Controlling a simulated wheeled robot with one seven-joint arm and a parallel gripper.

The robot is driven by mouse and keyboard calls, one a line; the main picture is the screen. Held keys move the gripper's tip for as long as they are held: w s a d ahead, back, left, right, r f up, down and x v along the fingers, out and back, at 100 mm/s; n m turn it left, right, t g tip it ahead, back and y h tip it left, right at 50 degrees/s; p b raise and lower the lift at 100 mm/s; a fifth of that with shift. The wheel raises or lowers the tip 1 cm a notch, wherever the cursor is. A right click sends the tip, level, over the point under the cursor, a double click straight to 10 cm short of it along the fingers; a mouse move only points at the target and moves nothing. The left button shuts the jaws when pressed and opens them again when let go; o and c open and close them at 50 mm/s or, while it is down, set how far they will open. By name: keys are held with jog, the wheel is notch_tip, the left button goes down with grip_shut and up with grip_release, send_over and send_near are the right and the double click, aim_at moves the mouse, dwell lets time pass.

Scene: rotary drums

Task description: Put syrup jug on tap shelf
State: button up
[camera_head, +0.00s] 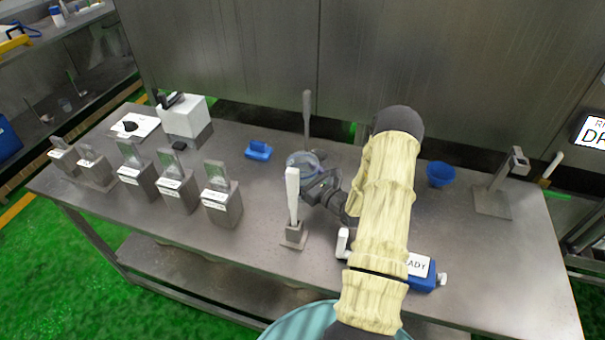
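A clear, bluish round vessel (303,160), which looks like the syrup jug, is near the middle of the steel table. My gripper (318,186) is right at its near side, and its dark fingers overlap the vessel. I cannot tell whether they are closed on it, or whether the vessel touches the table. No tap shelf is clearly identifiable. A metal stand with a flat base and an upright post (495,196) at the table's right end may be it. My pale-sleeved arm hides part of the table right of the vessel.
A white-handled post (293,205) stands close in front of the vessel. A blue cup (440,174), a blue block (258,151) and a blue labelled box (424,279) are around it. Several metal bins (221,208) line the left side. A teal rim (292,326) shows at the bottom.

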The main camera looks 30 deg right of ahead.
jog(key=shift+f, duration=0.2)
jog(key=o, duration=1.1)
jog(key=shift+r, duration=0.1)
jog(key=shift+r, duration=0.15)
jog(key=b+v, duration=0.2)
jog(key=v, duration=0.5)
jog(key=shift+s, duration=0.3)
